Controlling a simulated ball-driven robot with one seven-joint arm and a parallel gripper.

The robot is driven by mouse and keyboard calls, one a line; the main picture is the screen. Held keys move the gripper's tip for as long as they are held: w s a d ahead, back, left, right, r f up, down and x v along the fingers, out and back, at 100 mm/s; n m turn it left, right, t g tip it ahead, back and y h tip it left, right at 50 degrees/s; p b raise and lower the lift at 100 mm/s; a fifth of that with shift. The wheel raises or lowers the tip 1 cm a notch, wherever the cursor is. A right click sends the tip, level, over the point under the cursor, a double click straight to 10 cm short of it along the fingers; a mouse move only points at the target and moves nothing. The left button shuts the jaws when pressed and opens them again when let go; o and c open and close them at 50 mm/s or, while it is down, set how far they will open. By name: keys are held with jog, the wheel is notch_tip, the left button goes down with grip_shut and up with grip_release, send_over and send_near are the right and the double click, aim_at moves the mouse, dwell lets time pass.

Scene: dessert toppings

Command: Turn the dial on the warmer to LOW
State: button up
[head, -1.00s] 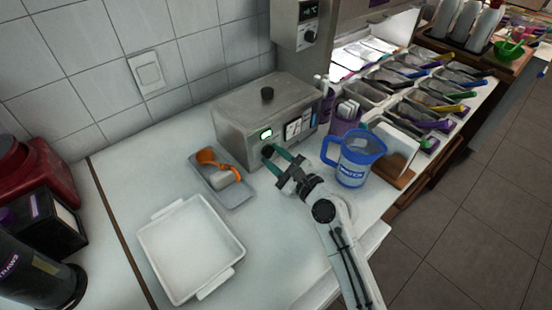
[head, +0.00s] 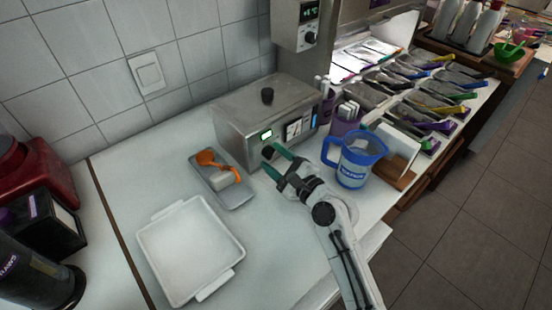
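The warmer (head: 245,101) is a grey metal box with a black knob on its lid, standing on the counter against the tiled wall. Its front shows a lit green display (head: 266,135) and a panel with a small gauge (head: 294,131). My gripper (head: 271,157) is at the lower front of the warmer, its green-tipped fingers pointing at the front face. The dial cannot be made out; my fingers cover the part of the front below the display. The fingers look slightly apart, but I cannot tell whether they hold anything or touch the warmer.
A blue measuring jug (head: 355,160) stands close to the right of my gripper. A grey tray (head: 238,194) with an orange scoop (head: 209,158) lies to the left. A white tray (head: 150,240) lies in front. Topping bins fill the right back.

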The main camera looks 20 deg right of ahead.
jog(key=shift+o, duration=0.7)
jog(key=b+v, duration=0.1)
jog(key=v, duration=0.9)
jog(key=shift+s+d, duration=0.1)
jog(key=shift+s, duration=0.3)
